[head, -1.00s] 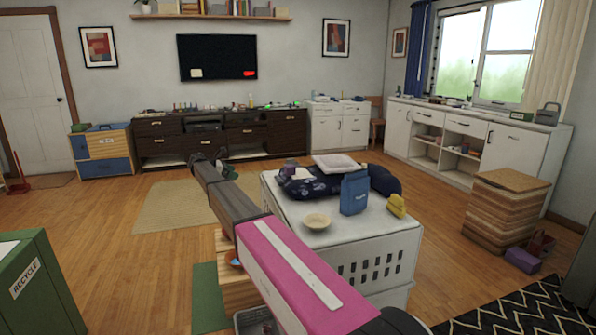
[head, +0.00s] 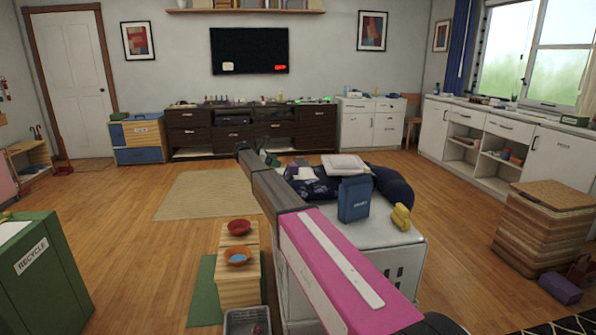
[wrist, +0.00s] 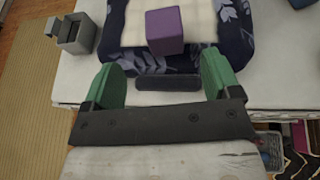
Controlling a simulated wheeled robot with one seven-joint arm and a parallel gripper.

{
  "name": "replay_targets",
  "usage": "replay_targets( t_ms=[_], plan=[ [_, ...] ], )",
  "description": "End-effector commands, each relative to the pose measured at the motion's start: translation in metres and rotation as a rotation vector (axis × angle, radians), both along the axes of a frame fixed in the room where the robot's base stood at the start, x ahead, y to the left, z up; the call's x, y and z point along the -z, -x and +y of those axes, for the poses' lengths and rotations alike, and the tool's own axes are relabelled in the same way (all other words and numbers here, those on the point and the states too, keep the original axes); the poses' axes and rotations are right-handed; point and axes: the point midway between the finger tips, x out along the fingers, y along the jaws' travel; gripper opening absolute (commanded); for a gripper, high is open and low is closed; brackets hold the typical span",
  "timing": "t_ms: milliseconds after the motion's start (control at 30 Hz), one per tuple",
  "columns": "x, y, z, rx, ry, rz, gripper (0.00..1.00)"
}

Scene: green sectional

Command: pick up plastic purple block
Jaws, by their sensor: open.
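A plastic purple block (wrist: 164,30) sits on the dark navy, leaf-patterned cushion (wrist: 205,30) at the top of the wrist view. The cushion also shows in the head view (head: 325,190), on the white crate-like table.
A small grey open box (wrist: 76,34) is at the left in the wrist view.

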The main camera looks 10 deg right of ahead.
Motion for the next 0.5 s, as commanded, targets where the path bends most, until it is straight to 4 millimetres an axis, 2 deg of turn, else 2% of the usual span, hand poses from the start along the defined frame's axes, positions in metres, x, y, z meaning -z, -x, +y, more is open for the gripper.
replay_targets(
  t_ms=[300,500],
  plan=[
    [0.017,-0.004,-0.041,0.001,0.000,0.000,0.83],
    [0.021,-0.004,-0.051,0.001,0.000,0.000,0.83]
  ],
)
